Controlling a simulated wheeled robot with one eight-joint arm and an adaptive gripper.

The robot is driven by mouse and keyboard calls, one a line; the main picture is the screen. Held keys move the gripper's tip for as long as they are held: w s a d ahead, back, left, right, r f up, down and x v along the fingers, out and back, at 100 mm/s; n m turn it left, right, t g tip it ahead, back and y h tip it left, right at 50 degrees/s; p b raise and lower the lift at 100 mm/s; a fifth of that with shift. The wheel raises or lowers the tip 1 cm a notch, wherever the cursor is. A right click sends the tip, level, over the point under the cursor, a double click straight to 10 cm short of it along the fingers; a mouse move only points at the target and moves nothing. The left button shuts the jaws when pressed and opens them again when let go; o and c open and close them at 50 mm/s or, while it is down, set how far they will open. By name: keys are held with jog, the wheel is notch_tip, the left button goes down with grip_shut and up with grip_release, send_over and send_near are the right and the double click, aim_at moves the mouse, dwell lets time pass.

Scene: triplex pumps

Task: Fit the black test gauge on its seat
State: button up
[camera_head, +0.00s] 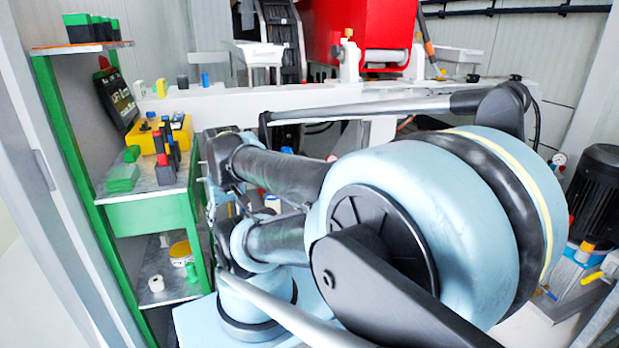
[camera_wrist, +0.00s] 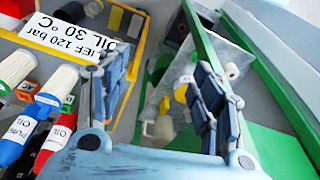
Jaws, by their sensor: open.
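My gripper (camera_wrist: 160,75) is open in the wrist view, with a finger at either side and nothing seen between them. It is over the edge of the green-framed shelf unit, beside several red and blue labelled items. In the head view my arm covers the middle, and I cannot make out the gripper there. I cannot pick out the black test gauge or its seat for certain in either view. Two small black round things stand on the white beam in the head view, one of them at the right (camera_head: 515,77); what they are is too small to tell.
A yellow box (camera_head: 178,133) and green blocks (camera_head: 122,178) sit on the shelf unit (camera_head: 150,215). A white label reading 120 bar, oil 30 °C (camera_wrist: 75,38) lies left of my fingers. A lower shelf holds a white ring (camera_head: 156,284). A black motor (camera_head: 598,190) stands right.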

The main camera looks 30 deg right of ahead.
jog(key=w+d+r+m+t, duration=0.2)
jog(key=w+d+r+m, duration=0.2)
jog(key=w+d+m, duration=0.45)
jog(key=w+d+r+m+t, duration=0.1)
jog(key=w+d+r+m, duration=0.2)
jog(key=w+d+m, duration=0.55)
jog(key=w+d+m+t+h, duration=0.2)
jog(key=w+d+m+t, duration=0.1)
jog(key=d+m, duration=2.05)
jog(key=shift+w+d+f+n, duration=0.4)
jog(key=shift+w+d+f, duration=0.4)
jog(key=shift+w+f, duration=1.2)
jog(key=shift+w+d+f+n, duration=0.35)
jog(key=shift+w+d+f, duration=0.5)
jog(key=shift+w+f, duration=1.1)
jog(key=shift+w+d+f+n, duration=0.4)
jog(key=shift+w+d+f, duration=0.4)
jog(key=shift+w+f, duration=1.15)
jog(key=shift+s+f, duration=0.2)
jog(key=shift+s, duration=0.05)
grip_shut()
